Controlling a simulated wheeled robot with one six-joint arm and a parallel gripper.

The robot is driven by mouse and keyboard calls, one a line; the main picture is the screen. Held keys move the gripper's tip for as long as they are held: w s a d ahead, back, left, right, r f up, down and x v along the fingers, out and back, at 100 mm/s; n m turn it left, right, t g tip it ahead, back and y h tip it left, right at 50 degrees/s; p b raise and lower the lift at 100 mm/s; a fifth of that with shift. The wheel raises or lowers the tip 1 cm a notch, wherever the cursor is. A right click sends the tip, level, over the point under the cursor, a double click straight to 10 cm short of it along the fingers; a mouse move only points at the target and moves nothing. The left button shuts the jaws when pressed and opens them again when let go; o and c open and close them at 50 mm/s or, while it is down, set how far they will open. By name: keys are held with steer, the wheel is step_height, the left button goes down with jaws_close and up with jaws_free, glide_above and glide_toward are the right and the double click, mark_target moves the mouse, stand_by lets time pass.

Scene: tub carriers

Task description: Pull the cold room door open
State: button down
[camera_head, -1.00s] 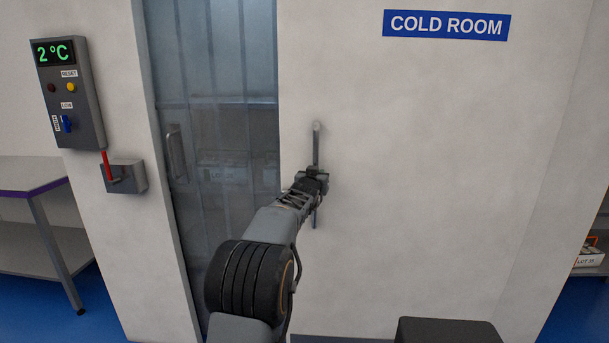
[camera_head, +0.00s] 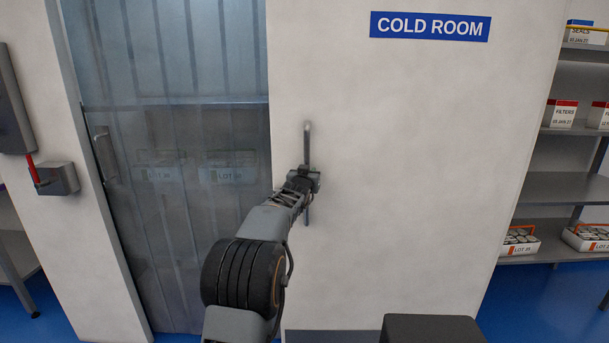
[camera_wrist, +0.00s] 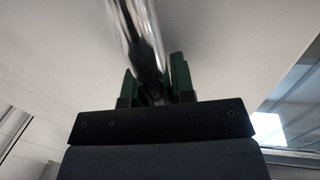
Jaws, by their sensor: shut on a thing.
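The cold room door (camera_head: 400,180) is a large pale sliding panel with a blue COLD ROOM sign (camera_head: 430,26). Its upright metal bar handle (camera_head: 307,146) is near the panel's left edge. My gripper (camera_head: 305,181) is shut on the handle at its lower middle, hiding that part of it. The wrist view shows the shiny handle (camera_wrist: 133,35) running between the green fingers. Left of the panel is the doorway (camera_head: 180,230), where a see-through strip curtain hangs and tubs inside show dimly.
A grey box with a red lever (camera_head: 58,178) is on the wall at the left. A table (camera_head: 18,262) stands at the lower left. Shelves (camera_head: 565,187) with labelled boxes and tubs are at the right, past the door's right edge. The blue floor (camera_head: 545,305) there looks clear.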

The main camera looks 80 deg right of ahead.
steer(key=shift+w, duration=0.2)
steer(key=c, duration=1.3)
jaws_free()
steer(key=shift+w, duration=0.2)
steer(key=o, duration=0.3)
steer(key=shift+s, duration=0.25)
steer(key=shift+o, duration=0.2)
steer(key=shift+s, duration=0.15)
steer(key=w+a+b, duration=0.2)
steer(key=a, duration=1.1)
steer(key=shift+a, duration=0.35)
